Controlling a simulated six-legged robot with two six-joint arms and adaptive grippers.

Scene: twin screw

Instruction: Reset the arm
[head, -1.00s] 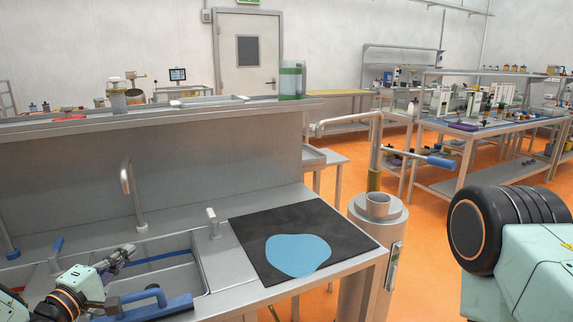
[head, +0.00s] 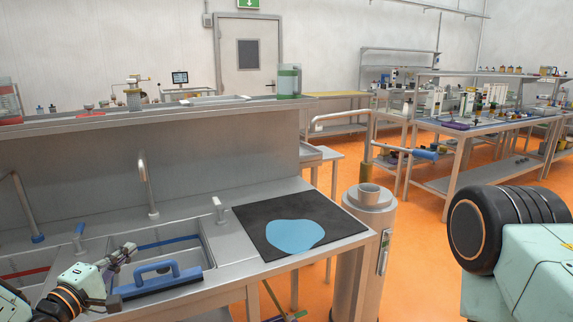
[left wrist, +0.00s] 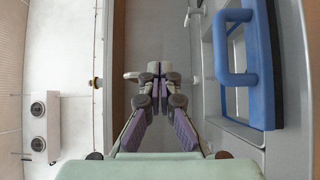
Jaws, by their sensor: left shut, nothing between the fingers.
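My left gripper (head: 130,250) reaches in from the lower left of the head view, in front of the sink and beside a blue-handled tool. In the left wrist view, its purple-padded fingers (left wrist: 160,78) meet at their tips with nothing between them. The gripper appears apart from the tool. A pale green link and a black ribbed joint, part of my right side, fill the lower right of the head view. My right gripper is out of view.
The blue-handled tool (head: 164,275) lies at the sink's front edge and also shows in the left wrist view (left wrist: 245,60). The steel sink (head: 185,250) has a faucet (head: 146,180). A black mat (head: 255,218) bears a light blue patch (head: 295,236). Orange floor (head: 420,260) is open at right.

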